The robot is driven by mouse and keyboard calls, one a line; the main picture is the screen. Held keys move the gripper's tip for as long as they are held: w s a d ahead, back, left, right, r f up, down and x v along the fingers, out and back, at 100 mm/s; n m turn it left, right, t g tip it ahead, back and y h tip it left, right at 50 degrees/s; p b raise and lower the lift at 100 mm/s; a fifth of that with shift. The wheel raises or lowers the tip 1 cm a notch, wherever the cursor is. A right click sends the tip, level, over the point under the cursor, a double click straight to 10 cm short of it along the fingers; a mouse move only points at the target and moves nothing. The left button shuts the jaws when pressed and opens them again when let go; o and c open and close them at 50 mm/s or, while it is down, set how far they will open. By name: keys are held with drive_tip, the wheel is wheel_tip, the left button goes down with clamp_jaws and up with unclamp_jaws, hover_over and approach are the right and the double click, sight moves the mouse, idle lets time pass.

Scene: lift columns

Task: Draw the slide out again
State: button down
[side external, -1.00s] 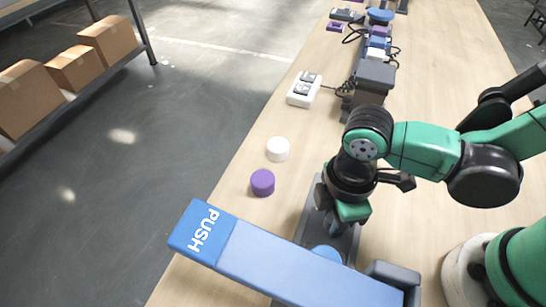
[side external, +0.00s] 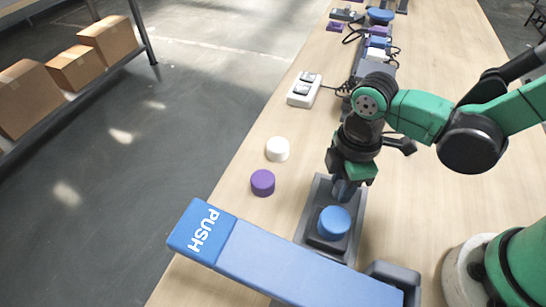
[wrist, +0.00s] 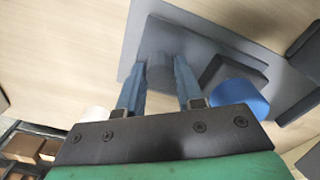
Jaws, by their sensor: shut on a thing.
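The slide (side external: 322,243) is a dark grey carriage in a grey channel (side external: 309,216) beside the blue lever marked PUSH (side external: 300,270). A blue puck (side external: 334,222) sits on the slide; it also shows in the wrist view (wrist: 240,97). My gripper (side external: 341,190) is low over the channel's far end, beyond the puck. In the wrist view, the blue fingers of my gripper (wrist: 159,85) stand either side of a grey post (wrist: 160,68) and are shut on it. The fingertips are partly hidden in the side view.
A purple puck (side external: 262,183) and a white puck (side external: 278,149) stand on the table left of the channel. A white switch box (side external: 304,90) and a row of devices with cables lie farther back. A grey block (side external: 393,275) stands at the lever's right end.

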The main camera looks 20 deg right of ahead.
drive_tip(key=c, duration=0.6)
unclamp_jaws()
drive_tip(key=shift+r, duration=3)
drive_tip(key=w+d+r+m+t, duration=0.1)
drive_tip(key=d+r+m+t, duration=0.1)
drive_tip(key=d+m, duration=0.4)
drive_tip(key=w+d+r+m+t, duration=0.2)
drive_tip(key=d+m+t, duration=0.3)
drive_tip(key=m, duration=0.4)
drive_tip(key=shift+d+r, duration=0.55)
drive_tip(key=shift+r, duration=0.2)
